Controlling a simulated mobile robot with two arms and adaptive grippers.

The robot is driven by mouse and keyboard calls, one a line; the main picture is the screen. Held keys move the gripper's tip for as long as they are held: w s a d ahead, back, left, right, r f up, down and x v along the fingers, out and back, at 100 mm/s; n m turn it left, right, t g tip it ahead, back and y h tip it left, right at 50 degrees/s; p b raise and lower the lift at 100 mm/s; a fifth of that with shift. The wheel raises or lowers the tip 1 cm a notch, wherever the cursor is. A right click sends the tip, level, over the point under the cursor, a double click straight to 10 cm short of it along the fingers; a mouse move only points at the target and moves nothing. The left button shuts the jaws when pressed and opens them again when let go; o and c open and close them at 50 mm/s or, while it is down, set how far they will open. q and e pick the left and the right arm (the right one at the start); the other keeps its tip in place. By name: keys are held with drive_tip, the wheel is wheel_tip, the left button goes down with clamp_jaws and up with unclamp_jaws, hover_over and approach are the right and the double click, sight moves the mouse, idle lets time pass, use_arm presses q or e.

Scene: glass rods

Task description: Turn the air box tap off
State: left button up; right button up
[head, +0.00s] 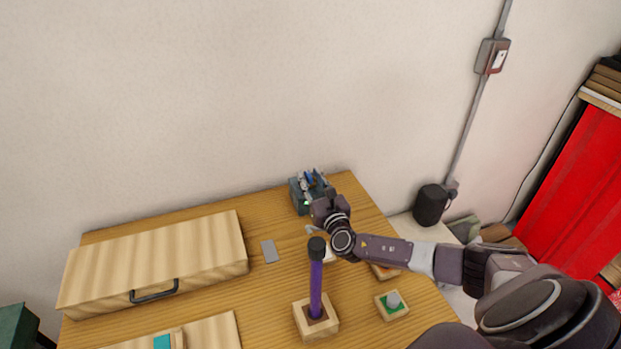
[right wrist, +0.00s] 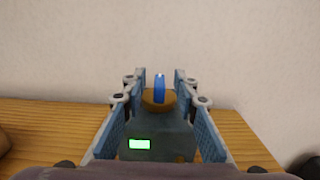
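The air box (head: 299,198) is a small dark grey-green box near the back edge of the wooden table. In the right wrist view, the air box (right wrist: 165,146) has a lit green display on its near side. Its tap is a blue handle (right wrist: 160,88) on a round brass-coloured base. The handle appears narrow, upright and edge-on to the wrist camera. My right gripper (right wrist: 160,80) is open, with one blue-padded finger on each side of the handle and gaps between. In the head view my right gripper (head: 317,189) is over the box and partly hides it. My left gripper is not in view.
A closed wooden case (head: 190,258) lies left on the table (head: 275,298). A purple rod with a black top (head: 316,285) stands upright in a wooden block in front of my right arm. A small block with a green pad (head: 392,305) is right of it. A wall stands behind.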

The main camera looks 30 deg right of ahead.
clamp_jaws()
drive_tip(key=shift+a, duration=0.1)
drive_tip(key=shift+r+m+h+p, duration=0.1)
drive_tip(key=shift+m+h+p, duration=0.3)
drive_tip(key=shift+h+p, duration=0.15)
drive_tip(key=shift+w+a+m+g+h+p, duration=0.1)
drive_tip(key=shift+a+m+g+h+p, duration=0.15)
drive_tip(key=shift+m+g+h, duration=0.75)
drive_tip(key=shift+m+h, duration=0.3)
drive_tip(key=shift+h, duration=0.55)
drive_tip(key=shift+w+m+g+h+b, duration=0.1)
drive_tip(key=shift+m+g+h+b, duration=0.3)
drive_tip(key=shift+m+g+h, duration=0.85)
drive_tip(key=shift+h, duration=0.45)
